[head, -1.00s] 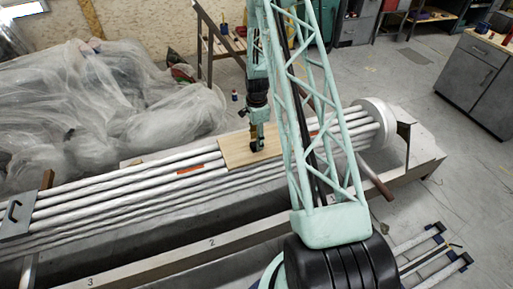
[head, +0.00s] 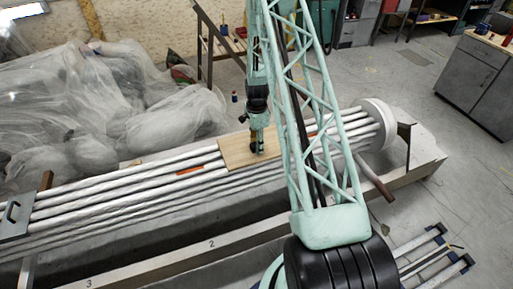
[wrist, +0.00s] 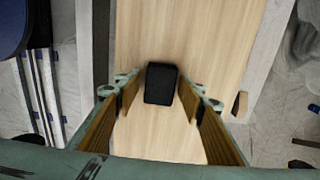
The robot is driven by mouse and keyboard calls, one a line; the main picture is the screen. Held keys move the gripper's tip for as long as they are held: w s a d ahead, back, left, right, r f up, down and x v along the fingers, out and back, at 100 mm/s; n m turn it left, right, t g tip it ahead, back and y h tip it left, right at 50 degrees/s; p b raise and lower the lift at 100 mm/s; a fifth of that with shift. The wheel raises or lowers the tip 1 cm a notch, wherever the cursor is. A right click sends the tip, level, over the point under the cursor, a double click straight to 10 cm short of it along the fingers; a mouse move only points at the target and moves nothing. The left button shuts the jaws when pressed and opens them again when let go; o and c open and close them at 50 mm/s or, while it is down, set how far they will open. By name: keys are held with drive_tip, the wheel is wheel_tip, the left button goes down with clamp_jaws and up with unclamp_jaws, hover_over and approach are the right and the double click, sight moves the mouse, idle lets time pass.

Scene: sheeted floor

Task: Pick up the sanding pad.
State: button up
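The sanding pad looks like the small dark block (wrist: 161,84) lying on the pale wooden board (wrist: 140,30) in the wrist view. My gripper (wrist: 160,92) is open, its two wood-toned fingers on the left and right of the block, with gaps between them and it. I cannot tell the exact height of the fingertips above the board. In the head view my gripper (head: 258,148) points down over the wooden board (head: 236,152), and the pad cannot be made out there.
The board rests across long white pipes (head: 110,192). An orange strip (head: 190,171) lies on the pipes left of the board. Sheeted heaps (head: 90,100) stand behind at left. A small piece of wood (wrist: 240,104) shows right of the board in the wrist view.

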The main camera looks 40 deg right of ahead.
drive_tip(key=c, duration=0.7)
drive_tip(key=shift+r, duration=0.2)
drive_tip(key=shift+r+p, duration=0.55)
drive_tip(key=shift+r, duration=1)
drive_tip(key=s+a, duration=0.2)
drive_tip(key=s, duration=0.2)
drive_tip(key=s+a+r+p, duration=0.1)
drive_tip(key=s+a, duration=0.2)
drive_tip(key=s, duration=0.2)
drive_tip(key=s+a+p, duration=0.1)
drive_tip(key=s+a, duration=0.2)
drive_tip(key=s, duration=0.1)
drive_tip(key=shift+s+a+r, duration=0.2)
drive_tip(key=shift+s+r, duration=0.05)
drive_tip(key=shift+s, duration=0.1)
